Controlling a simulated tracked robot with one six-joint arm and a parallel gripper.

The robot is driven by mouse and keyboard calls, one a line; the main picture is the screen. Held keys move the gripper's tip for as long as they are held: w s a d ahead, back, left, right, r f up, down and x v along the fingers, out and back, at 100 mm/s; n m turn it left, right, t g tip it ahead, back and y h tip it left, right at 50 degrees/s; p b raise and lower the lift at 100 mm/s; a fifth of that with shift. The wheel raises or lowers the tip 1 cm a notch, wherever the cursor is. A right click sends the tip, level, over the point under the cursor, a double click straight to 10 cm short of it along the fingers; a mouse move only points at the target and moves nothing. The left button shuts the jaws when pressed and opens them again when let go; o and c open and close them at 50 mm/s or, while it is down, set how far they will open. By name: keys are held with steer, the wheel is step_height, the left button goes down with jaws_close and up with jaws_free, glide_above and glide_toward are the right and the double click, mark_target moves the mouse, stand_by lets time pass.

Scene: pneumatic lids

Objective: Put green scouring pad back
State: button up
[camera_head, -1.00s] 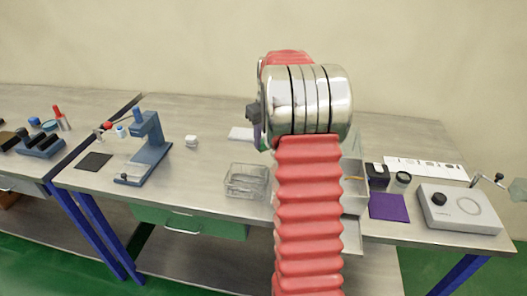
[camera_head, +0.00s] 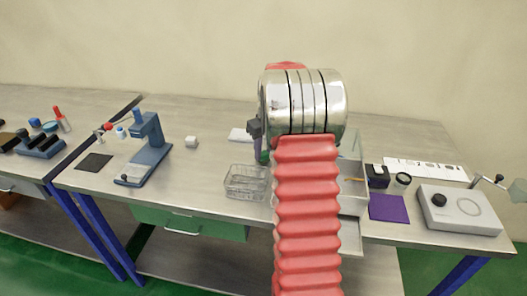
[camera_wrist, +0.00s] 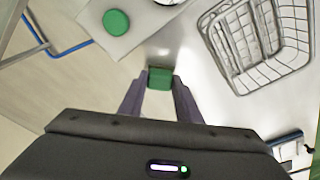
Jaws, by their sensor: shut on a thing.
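My gripper (camera_wrist: 158,90) is shut on the green scouring pad (camera_wrist: 160,78), a small green block between the fingertips in the wrist view. In the head view a sliver of the pad (camera_head: 264,156) shows below my wrist, beside the red-sleeved arm, which hides most of my gripper. A wire basket (camera_wrist: 236,72) lies to the right of the pad in the wrist view, apart from it. The basket also shows in the head view (camera_head: 246,184), on the bench left of my arm.
A green disc (camera_wrist: 116,22) lies on a light grey surface in the wrist view. Open drawers (camera_head: 351,205) stand right of my arm. A blue stand (camera_head: 147,150) is at the left, and a purple mat (camera_head: 389,207) and white device (camera_head: 460,210) are at the right.

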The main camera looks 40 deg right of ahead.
steer(key=o, duration=1.1)
step_height(320, 180, up, 12)
steer(key=s, duration=0.1)
steer(key=shift+s+a, duration=0.15)
steer(key=shift+s, duration=0.25)
